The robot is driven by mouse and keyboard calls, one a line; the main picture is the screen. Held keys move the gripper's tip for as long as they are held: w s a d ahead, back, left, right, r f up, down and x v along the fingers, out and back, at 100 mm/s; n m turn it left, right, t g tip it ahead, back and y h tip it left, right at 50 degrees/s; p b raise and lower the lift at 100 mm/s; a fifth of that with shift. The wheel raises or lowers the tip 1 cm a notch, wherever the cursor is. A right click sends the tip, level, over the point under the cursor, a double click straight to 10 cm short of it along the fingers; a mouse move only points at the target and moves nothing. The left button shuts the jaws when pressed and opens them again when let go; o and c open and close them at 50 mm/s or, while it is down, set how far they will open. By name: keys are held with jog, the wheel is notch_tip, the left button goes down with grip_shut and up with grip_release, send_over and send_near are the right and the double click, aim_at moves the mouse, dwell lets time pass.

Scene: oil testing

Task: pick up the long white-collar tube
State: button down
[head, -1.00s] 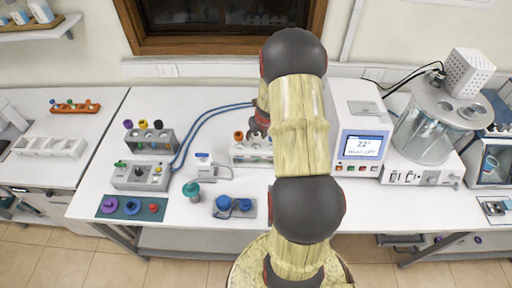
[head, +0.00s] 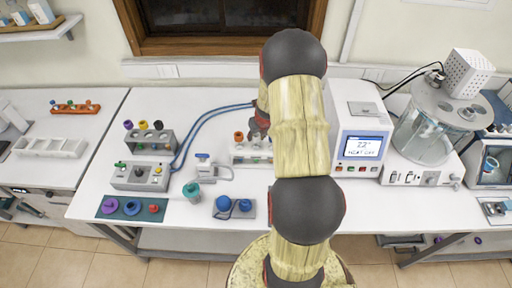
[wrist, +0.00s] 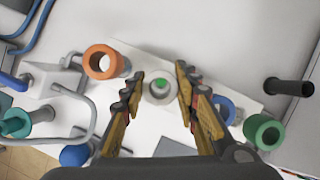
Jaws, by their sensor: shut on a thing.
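The white-collar tube (wrist: 159,90) shows from above in the wrist view, with a green centre inside its pale ring. The fingertips of my gripper (wrist: 160,77) stand on either side of it, shut on it. In the head view my gripper (head: 260,122) is over the white rack (head: 240,160) and partly hidden by my arm. I cannot tell from these views whether the tube's lower end is still in the rack.
An orange-collar tube (wrist: 103,62) is left of the held tube; blue (wrist: 224,108) and green (wrist: 263,132) collars are to its right. The heater box (head: 362,146) stands right of the rack. A teal-topped vessel (head: 192,190) and blue caps (head: 235,204) are in front.

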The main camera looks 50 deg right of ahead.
jog(key=shift+r, duration=0.1)
notch_tip(320, 180, up, 18)
jog(key=p, duration=0.2)
jog(key=shift+p, duration=0.35)
dwell(0.3)
dwell(0.4)
